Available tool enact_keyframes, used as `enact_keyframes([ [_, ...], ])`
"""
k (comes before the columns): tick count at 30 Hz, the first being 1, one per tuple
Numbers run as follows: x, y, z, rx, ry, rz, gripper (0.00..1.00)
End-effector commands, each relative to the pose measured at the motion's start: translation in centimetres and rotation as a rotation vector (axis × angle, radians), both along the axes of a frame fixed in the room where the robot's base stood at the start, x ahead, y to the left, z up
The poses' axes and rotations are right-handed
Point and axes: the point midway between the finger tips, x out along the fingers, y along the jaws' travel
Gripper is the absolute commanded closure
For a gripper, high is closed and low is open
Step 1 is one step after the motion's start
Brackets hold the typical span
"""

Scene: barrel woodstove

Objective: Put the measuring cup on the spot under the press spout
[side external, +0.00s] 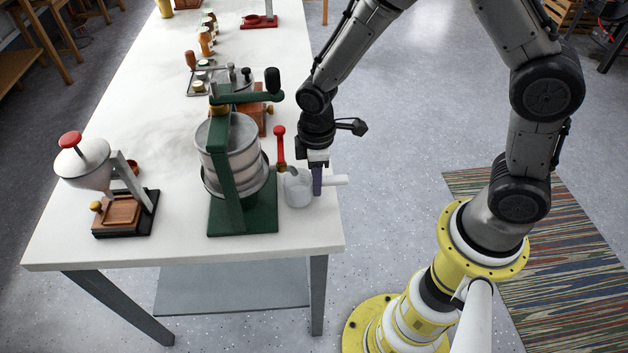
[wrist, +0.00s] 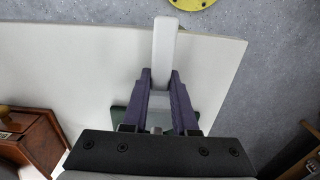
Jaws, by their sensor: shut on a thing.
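The measuring cup (side external: 298,188) is a small, pale, see-through cup with a white handle (side external: 334,180) pointing right. It is at the right edge of the press base; I cannot tell whether it rests on the surface or hangs just above it. My gripper (side external: 317,183) points down and is shut on the handle. The wrist view shows the white handle (wrist: 164,42) between my purple fingers (wrist: 160,88). The press (side external: 232,150) has a pale drum, a green frame and a green base (side external: 245,218). A red-handled lever (side external: 279,140) stands at its right side. The spout and the spot under it are not clear.
The white table (side external: 150,245) has its right edge close to my gripper. A white-bowled device with a red knob (side external: 85,160) stands left of the press. Behind the press are a brown wooden box (side external: 253,110) and a tray of small items (side external: 199,85). The front tabletop is clear.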

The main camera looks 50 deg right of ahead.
Motion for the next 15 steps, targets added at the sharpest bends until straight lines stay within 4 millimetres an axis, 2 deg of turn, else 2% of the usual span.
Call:
enact_keyframes([
  [1, 0.50, 0.57, -0.02, 0.000, -0.001, 0.003, 1.00],
  [3, 0.30, 0.41, -0.63, -0.001, 0.004, 0.001, 1.00],
  [14, 0.37, 0.38, -0.93, 0.000, 0.000, 0.000, 1.00],
  [15, 0.37, 0.38, -0.89, 0.001, -0.001, 0.001, 0.66],
])
